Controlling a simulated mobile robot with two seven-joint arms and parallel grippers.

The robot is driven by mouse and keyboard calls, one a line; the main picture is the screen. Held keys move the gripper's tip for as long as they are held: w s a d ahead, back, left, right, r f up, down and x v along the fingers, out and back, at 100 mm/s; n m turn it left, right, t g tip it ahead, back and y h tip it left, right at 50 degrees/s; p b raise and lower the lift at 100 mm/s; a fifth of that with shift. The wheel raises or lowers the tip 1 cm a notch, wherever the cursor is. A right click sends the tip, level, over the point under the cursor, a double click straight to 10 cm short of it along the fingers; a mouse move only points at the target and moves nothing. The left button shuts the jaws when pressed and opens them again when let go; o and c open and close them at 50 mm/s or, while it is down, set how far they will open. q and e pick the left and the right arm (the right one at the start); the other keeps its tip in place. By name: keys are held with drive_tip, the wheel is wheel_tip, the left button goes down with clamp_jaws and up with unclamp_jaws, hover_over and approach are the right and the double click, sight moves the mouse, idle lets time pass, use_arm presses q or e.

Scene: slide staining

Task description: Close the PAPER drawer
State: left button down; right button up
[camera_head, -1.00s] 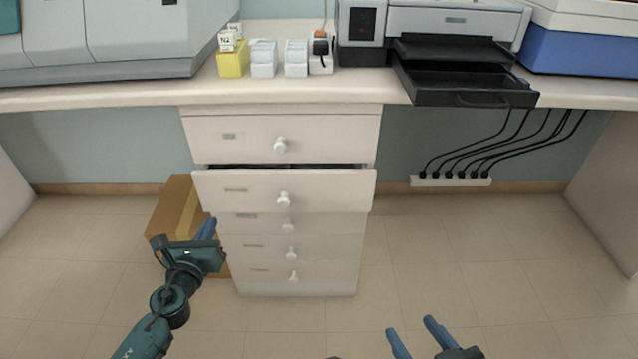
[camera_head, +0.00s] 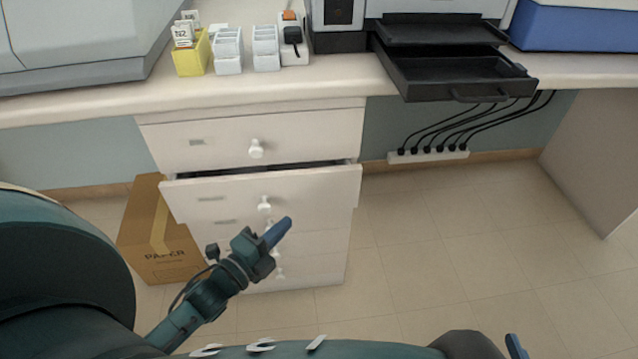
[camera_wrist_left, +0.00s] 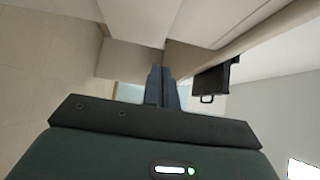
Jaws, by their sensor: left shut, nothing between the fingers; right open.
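The second drawer from the top (camera_head: 315,185) is pulled out a little, with a dark gap above its white front. Its label is too small to read, so I cannot confirm it is the PAPER drawer. Its round white knob (camera_head: 265,203) faces me. My left gripper (camera_head: 284,229) is shut and empty, in front of the cabinet and just below and right of that knob in the head view. Whether it touches the drawer I cannot tell. Its closed fingers also show in the left wrist view (camera_wrist_left: 162,88). My right gripper (camera_head: 515,346) is open, only partly visible at the bottom right edge.
The top drawer (camera_head: 315,137) is shut; the lower drawers are partly hidden by my left arm. A cardboard box (camera_head: 140,232) marked PAPER stands left of the cabinet. The black printer tray (camera_head: 455,78) juts over the counter edge. Floor to the right is clear.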

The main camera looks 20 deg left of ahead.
use_arm(q)
drive_tip(key=x, duration=0.3)
drive_tip(key=a+b+x, duration=0.1)
drive_tip(key=x, duration=0.3)
drive_tip(key=a+x, duration=0.1)
drive_tip(key=x, duration=0.3)
drive_tip(key=shift+w+b, duration=0.3)
drive_tip(key=shift+w, duration=0.1)
drive_tip(key=shift+w+a, duration=0.2)
drive_tip(key=shift+w, duration=0.25)
use_arm(e)
drive_tip(key=shift+w+a+f+n, duration=0.15)
drive_tip(key=shift+a+f+n, duration=0.1)
drive_tip(key=shift+f, duration=0.35)
drive_tip(key=shift+w+a+f+n, duration=0.15)
drive_tip(key=shift+a+f, duration=0.1)
drive_tip(key=shift+f, duration=0.3)
